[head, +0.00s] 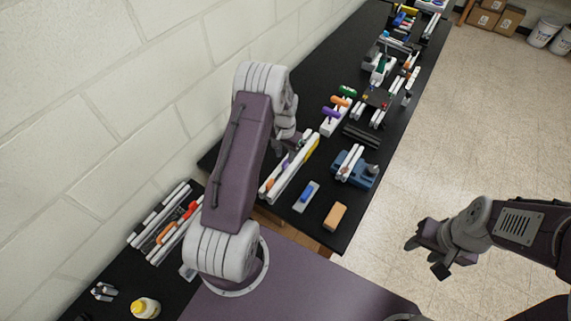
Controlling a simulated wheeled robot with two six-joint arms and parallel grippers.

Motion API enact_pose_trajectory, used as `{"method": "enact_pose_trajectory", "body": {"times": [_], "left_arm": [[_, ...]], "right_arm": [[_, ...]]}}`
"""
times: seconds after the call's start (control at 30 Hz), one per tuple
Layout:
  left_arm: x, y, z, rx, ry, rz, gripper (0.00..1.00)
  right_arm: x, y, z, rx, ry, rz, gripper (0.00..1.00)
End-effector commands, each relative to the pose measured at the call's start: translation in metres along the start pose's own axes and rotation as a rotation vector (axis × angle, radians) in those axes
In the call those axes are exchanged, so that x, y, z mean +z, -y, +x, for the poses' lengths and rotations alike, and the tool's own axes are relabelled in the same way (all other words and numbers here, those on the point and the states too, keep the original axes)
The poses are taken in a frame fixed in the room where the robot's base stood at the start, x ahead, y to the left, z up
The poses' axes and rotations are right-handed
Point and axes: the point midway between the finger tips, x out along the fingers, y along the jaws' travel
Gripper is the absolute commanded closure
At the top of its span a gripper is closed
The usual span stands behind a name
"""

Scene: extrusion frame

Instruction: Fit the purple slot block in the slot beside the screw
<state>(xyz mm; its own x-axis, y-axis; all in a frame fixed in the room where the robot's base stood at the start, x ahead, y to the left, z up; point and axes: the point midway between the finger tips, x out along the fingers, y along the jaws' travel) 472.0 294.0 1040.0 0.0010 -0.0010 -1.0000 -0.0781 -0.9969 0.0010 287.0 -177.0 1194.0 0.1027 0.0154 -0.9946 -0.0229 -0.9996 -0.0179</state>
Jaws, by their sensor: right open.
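White extrusion rails (293,173) lie on the black table in the middle of the head view, with an orange piece (268,186) at the near end and a yellow piece (312,148) toward the far end. A small purple piece (285,163), perhaps the purple slot block, shows at the rails' left side, partly behind my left arm. My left gripper (294,143) is just above the far part of the rails; its fingers are too small and covered to read. The screw cannot be made out. My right gripper (425,258) is open and empty over the floor, clear of the table.
A blue piece on a grey block (306,196) and an orange-tan block (335,216) lie near the table's front edge. A blue fixture (357,171) stands to the right. Colored-handled tools (336,112) stand behind. Another rail set (165,226) and a yellow-capped bottle (145,307) are at left.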

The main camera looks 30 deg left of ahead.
Motion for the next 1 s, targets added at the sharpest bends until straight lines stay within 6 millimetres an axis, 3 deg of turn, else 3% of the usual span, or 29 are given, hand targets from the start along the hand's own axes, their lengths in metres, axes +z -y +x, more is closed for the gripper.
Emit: {"method": "enact_pose_trajectory", "body": {"times": [0.17,0.3,0.53,0.67,0.7,1.0], "left_arm": [[0.002,-0.004,0.024,0.002,0.006,0.001,0.63],[0.001,-0.003,0.044,0.001,0.004,0.000,0.63],[0.000,-0.003,0.048,0.000,0.001,0.000,0.63],[0.000,-0.003,0.047,0.000,0.001,0.000,0.96],[0.000,-0.003,0.047,0.000,0.001,0.000,1.00],[0.000,-0.003,0.047,0.000,0.001,0.000,1.00]], "right_arm": [[-0.003,0.001,-0.027,0.000,-0.001,0.000,0.56],[-0.003,0.001,-0.029,0.000,0.000,0.000,0.56],[-0.003,0.001,-0.028,0.000,0.000,0.000,0.56],[-0.003,0.001,-0.028,0.000,0.000,0.000,0.56],[-0.003,0.001,-0.028,0.000,0.000,0.000,0.56],[-0.003,0.001,-0.028,0.000,0.000,0.000,0.56]]}}
